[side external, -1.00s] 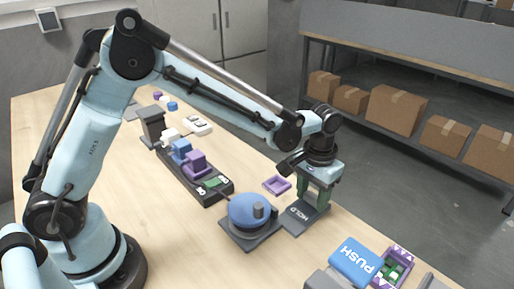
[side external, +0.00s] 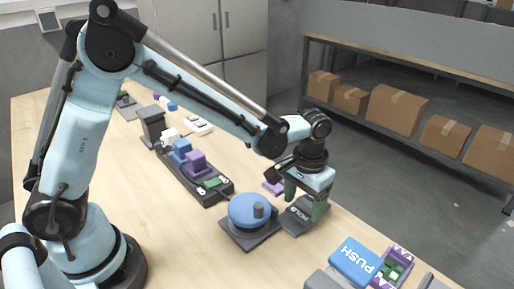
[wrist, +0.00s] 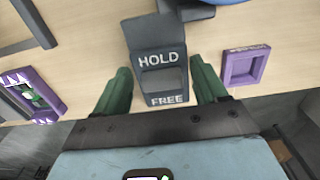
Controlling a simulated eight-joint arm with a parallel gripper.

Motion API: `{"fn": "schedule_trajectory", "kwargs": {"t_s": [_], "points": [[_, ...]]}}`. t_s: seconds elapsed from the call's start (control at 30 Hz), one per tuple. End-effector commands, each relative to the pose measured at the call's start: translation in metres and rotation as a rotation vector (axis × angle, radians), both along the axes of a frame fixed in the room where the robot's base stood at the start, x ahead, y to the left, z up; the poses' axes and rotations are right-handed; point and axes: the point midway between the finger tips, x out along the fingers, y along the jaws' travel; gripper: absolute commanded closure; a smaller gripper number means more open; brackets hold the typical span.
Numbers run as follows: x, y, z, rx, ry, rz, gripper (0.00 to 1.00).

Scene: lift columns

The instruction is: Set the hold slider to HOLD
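The hold slider is a dark grey panel (wrist: 140,55) with HOLD printed above FREE in the wrist view. A grey block or recess (wrist: 163,80) lies between the two words; I cannot tell its exact slider position. In the side view the panel (side external: 297,222) lies on the table right of the blue dial. My gripper (wrist: 161,85) has its two green fingers apart, one on each side of the panel, with nothing gripped. In the side view my gripper (side external: 304,204) is low over the panel's far part.
A blue dial (side external: 243,213) stands left of the panel, close by. A purple frame (wrist: 243,66) lies near the right finger. A blue PUSH button (side external: 354,261) and a purple-edged box (side external: 396,262) are at the front right. A rail with coloured blocks (side external: 190,178) lies further left.

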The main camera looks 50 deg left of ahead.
Motion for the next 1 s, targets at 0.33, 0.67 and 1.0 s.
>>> {"fn": "schedule_trajectory", "kwargs": {"t_s": [0.33,0.67,1.0], "points": [[0.002,0.000,0.002,0.000,-0.004,0.000,0.23],[0.001,0.000,0.047,0.000,-0.004,0.000,0.23],[0.001,0.000,0.103,0.000,-0.003,0.000,0.23]]}}
